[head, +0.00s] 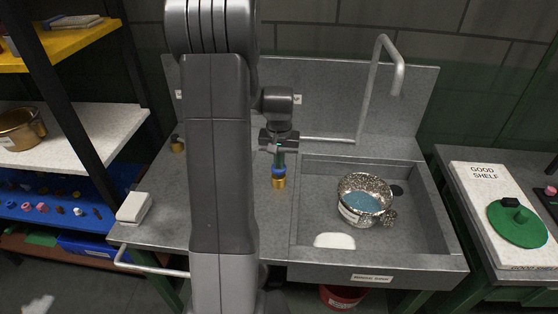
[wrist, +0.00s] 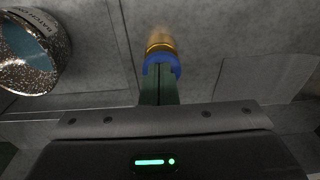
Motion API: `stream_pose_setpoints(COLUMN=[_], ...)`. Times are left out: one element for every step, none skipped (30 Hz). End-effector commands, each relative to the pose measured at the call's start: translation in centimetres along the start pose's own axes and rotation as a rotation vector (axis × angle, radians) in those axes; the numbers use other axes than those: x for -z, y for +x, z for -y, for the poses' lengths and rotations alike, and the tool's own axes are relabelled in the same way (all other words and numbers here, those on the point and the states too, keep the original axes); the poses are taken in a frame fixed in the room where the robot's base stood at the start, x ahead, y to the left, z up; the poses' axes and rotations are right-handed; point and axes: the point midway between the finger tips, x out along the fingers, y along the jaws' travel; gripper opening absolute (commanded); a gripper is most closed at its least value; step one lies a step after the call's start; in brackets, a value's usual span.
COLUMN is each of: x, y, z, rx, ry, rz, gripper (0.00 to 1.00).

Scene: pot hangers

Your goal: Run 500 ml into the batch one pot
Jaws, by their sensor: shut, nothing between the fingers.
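The pot (head: 350,212) is a speckled metal vessel standing upright in the sink basin, with bluish liquid (head: 364,203) inside. In the wrist view the pot (wrist: 52,62) is at the upper left, its label partly readable as "BATCH ON". The tall grey spout (head: 372,75) rises behind the sink, its mouth high above the basin; I see no stream. A brass knob with a blue collar (head: 279,182) stands on the counter left of the basin. My gripper (head: 279,163) is shut and empty, pointing down at this knob (wrist: 160,42); whether the fingertips touch it I cannot tell.
Another small brass fitting (head: 177,145) stands at the counter's back left. A white block (head: 134,208) lies at its front left. A white patch (head: 334,241) is on the basin's front. Shelving (head: 75,142) stands at left.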

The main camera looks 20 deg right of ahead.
Motion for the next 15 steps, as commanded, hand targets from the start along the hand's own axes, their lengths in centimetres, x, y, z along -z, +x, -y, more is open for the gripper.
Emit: stream_pose_setpoints(x=[-0.1,-0.1,-0.1,-0.2,-0.2,-0.2,-0.2,-0.2,-0.2,-0.2,-0.3,-0.3,-0.3,-0.3,-0.3], y=[0.9,1.3,1.7,2.0,2.3,2.4,2.4,2.4,2.4,2.4,2.4,2.4,2.4,2.4,2.5], z=[0.0,0.0,0.0,0.0,0.0,0.0,0.0,0.0,0.0,0.0,0.0,0.0,0.0,0.0,0.0], rx=[0.000,0.000,0.000,0.000,0.000,0.000,0.000,0.000,0.000,0.000,0.000,0.000,0.000,0.000,0.000], ry=[0.000,0.000,0.000,0.000,0.000,0.000,0.000,0.000,0.000,0.000,0.000,0.000,0.000,0.000,0.000], rz=[0.002,0.002,0.002,0.003,0.003,0.003,0.003,0.003,0.004,0.004,0.005,0.006,0.006,0.007,0.008], gripper=[0.00,0.00,0.00,0.00,0.00,0.00,0.00,0.00,0.00,0.00,0.00,0.00,0.00,0.00,0.00])
